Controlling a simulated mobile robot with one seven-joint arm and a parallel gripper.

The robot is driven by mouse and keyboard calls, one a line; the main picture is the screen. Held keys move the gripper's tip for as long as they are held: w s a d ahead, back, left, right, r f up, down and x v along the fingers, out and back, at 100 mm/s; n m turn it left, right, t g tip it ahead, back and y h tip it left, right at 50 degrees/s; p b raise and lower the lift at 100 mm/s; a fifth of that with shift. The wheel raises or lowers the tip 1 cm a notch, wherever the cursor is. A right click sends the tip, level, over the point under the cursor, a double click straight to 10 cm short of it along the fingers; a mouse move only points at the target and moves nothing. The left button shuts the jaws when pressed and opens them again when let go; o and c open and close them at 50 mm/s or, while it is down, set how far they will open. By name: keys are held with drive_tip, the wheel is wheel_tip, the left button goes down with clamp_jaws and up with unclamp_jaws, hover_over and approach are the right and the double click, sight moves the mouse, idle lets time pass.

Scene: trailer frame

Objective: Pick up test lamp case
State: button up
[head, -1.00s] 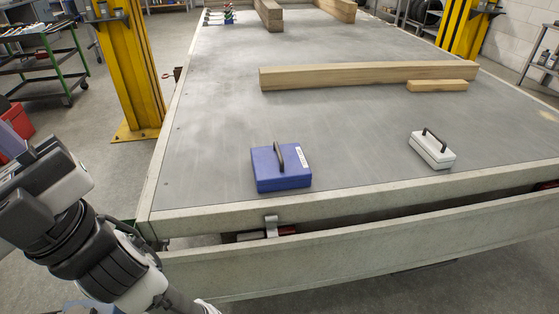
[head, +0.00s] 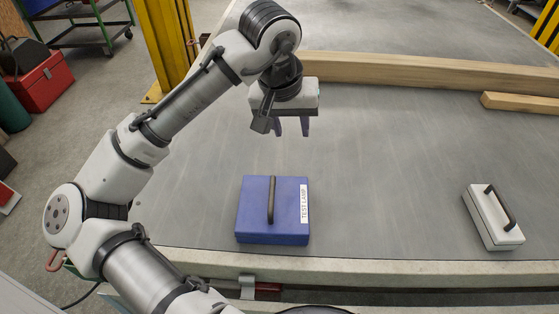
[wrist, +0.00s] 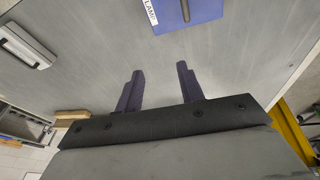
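The test lamp case (head: 254,225) is a blue box with a dark handle (head: 271,199) on top and a white label reading "TEST LAMP" (head: 304,203). It lies flat on the grey trailer deck near the front edge. In the wrist view the blue case (wrist: 205,13) is partly cut off at the top edge. My gripper (head: 291,133) is above the deck, behind the case in the head view and apart from it. Its two fingers point down, spread apart with nothing between them, and the wrist view shows the same gap (wrist: 161,82).
A white case with a dark handle (head: 487,226) lies to the right, also in the wrist view (wrist: 22,44). A long wooden beam (head: 400,72) and a shorter one (head: 525,106) lie behind. Yellow posts (head: 172,45) stand beside the trailer. The deck between the cases is clear.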

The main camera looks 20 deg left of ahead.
drive_tip(key=s+a+f+n+g, duration=0.1)
drive_tip(key=s+a+f+g, duration=0.2)
drive_tip(key=s, duration=0.1)
hover_over(272, 192)
drive_tip(key=shift+y, duration=0.4)
wheel_tip(272, 192, down, 7)
drive_tip(key=shift+s+f, duration=0.1)
drive_tip(key=shift+f, duration=2.95)
clamp_jaws()
